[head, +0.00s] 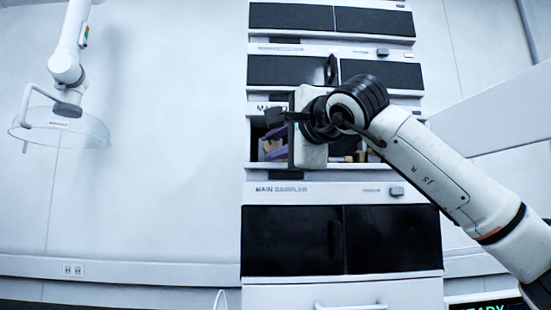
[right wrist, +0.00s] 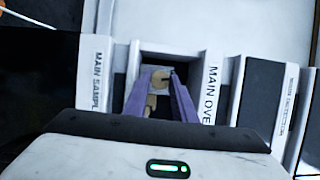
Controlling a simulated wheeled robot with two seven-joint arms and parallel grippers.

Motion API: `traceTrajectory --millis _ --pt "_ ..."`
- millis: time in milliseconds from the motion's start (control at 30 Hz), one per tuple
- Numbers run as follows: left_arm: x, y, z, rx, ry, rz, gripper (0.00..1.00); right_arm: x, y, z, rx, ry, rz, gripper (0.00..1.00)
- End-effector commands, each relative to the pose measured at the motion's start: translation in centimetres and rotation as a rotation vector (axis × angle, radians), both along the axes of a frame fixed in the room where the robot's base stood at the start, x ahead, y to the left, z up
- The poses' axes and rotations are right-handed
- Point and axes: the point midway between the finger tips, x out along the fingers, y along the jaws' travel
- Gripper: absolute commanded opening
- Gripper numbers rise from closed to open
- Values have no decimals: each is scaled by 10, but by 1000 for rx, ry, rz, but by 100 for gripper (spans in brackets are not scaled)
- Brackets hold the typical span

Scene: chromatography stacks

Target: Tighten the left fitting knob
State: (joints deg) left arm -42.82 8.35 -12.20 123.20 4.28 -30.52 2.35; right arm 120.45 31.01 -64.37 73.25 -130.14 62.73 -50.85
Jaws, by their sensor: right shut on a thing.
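The left fitting knob (right wrist: 160,78) is a small tan knob in the open bay, between the tips of my right gripper's purple fingers (right wrist: 163,85) in the right wrist view. My right gripper is shut on it. In the head view the right gripper (head: 270,143) reaches into the left part of the bay, and my wrist covers much of the opening. A second tan fitting (right wrist: 150,104) shows lower between the fingers in the wrist view. My left gripper is out of view.
The bay sits in a stack of white modules with dark doors. The main sampler (head: 340,190) is below it, with black panels (head: 292,240) under its label. The wall between is clear.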

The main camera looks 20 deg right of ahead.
Motion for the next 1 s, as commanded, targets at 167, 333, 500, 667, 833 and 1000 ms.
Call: traceTrajectory --millis 167,333,500,667,833,1000 --pt "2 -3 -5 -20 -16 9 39 1 1 -6 93 -23 1 2" --pt "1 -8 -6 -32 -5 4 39 1 1 -4 146 -39 1 2" --pt "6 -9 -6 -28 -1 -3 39 0 1 -3 171 -47 1 2" --pt "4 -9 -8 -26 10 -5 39 0 1 -3 178 -48 1 2" --pt "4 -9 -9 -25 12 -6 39 0 1 -2 177 -48 1 2" --pt "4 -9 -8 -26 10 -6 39 0 1 -2 176 -49 1 32"
